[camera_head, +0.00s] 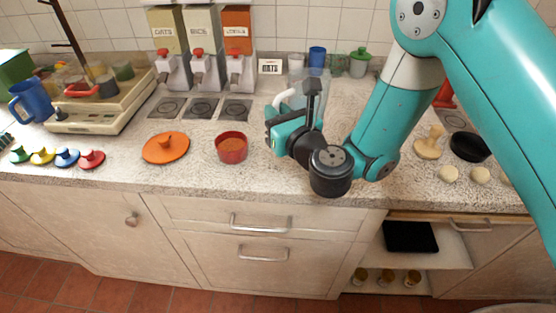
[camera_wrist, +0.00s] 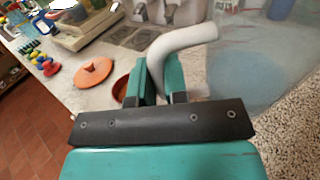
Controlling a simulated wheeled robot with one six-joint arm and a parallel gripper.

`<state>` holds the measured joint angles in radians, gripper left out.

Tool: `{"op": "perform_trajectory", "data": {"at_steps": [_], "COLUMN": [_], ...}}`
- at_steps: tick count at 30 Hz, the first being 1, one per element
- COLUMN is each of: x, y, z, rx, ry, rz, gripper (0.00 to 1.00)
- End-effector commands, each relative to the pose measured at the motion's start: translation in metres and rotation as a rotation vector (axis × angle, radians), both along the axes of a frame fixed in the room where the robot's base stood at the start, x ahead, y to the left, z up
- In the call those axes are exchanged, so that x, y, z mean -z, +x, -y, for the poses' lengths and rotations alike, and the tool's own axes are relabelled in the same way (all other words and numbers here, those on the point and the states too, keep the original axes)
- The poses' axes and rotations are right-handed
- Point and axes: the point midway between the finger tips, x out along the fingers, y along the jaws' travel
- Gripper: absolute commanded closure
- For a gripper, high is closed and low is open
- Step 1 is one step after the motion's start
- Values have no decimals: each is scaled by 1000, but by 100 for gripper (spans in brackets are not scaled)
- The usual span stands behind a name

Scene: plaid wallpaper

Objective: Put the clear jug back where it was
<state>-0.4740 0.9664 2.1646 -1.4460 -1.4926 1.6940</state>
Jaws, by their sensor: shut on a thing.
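The clear jug (camera_head: 296,78) is see-through with a white handle (camera_head: 284,95), and its body is hard to make out against the counter. My gripper (camera_head: 292,112) is shut on the handle, above the stone counter, with the jug beyond it. In the wrist view the curved white handle (camera_wrist: 182,44) rises between the two teal fingers of my gripper (camera_wrist: 160,88). The jug's transparent body (camera_wrist: 245,60) fills the area to the right of the handle. I cannot tell whether the jug's base touches the counter.
Three dispensers (camera_head: 202,45) stand at the back. A blue cup (camera_head: 317,57) and green-lidded jar (camera_head: 359,62) stand behind. The front counter between bowl and arm is clear.

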Motion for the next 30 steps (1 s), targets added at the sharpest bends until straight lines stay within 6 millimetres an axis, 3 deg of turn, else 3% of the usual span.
{"op": "perform_trajectory", "data": {"at_steps": [1, 3, 11, 18, 30], "x": [19, 29, 45, 78, 81], "y": [0, 0, 0, 0, 0], "z": [0, 0, 0, 0, 0], "rx": [0, 0, 0, 0, 0], "ry": [0, 1, 0, 1, 1], "rz": [1, 1, 1, 2, 1], "gripper": [100, 100, 100, 100, 100]}}
